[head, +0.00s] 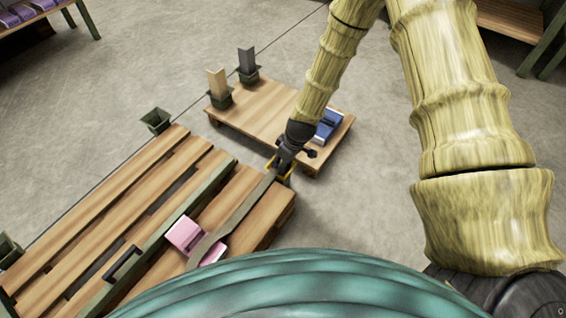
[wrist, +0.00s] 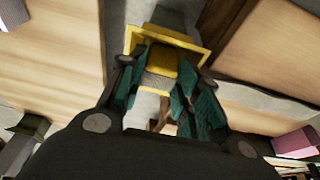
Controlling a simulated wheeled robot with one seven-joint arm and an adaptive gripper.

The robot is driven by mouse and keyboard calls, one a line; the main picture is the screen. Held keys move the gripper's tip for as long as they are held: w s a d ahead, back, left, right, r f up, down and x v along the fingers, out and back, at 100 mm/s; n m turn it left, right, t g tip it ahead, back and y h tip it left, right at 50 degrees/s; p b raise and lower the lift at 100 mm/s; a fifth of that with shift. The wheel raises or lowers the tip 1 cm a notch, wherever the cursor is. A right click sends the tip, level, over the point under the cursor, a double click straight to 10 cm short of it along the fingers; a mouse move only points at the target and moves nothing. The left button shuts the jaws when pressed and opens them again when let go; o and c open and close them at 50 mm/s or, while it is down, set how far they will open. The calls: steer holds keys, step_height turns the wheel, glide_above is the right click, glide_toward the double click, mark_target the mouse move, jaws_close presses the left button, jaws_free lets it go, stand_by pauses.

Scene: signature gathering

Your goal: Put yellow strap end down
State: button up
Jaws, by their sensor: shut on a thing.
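My gripper (head: 284,163) is shut on the yellow strap end (head: 287,178), beyond the right end of the slatted wooden bench. In the wrist view the yellow strap end (wrist: 163,67) shows as a yellow frame and block at the tips of my teal-padded fingers (wrist: 165,85). A grey-brown strap (head: 236,215) runs from it down-left across the bench and over a pink bundle (head: 183,233). My fingers partly hide the yellow end. I cannot tell whether it touches any surface.
The slatted bench (head: 105,195) has a green rail and a dark handle. A low wooden table (head: 260,105) stands behind, with a blue bundle (head: 328,125) at its right. Beige (head: 217,83) and dark grey (head: 247,60) posts stand in holders at its left. Bare floor lies to the right.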

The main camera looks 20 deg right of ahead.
steer(key=shift+f, duration=0.35)
steer(key=o, duration=0.9)
steer(key=shift+c, duration=0.2)
steer(key=shift+r, duration=0.15)
steer(key=shift+r, duration=0.35)
steer(key=p+v, duration=0.5)
steer(key=v, duration=0.7)
steer(key=s+f+m+g, duration=0.1)
steer(key=s+f, duration=0.3)
steer(key=s, duration=0.7)
steer(key=s+f+m+h, duration=0.1)
steer(key=s+f+m, duration=0.3)
steer(key=s, duration=0.7)
steer(key=s+f+m+g+h, duration=0.1)
steer(key=s+f+m, duration=0.2)
steer(key=s, duration=0.8)
steer(key=shift+d+f+g, duration=0.3)
steer(key=shift+f, duration=0.55)
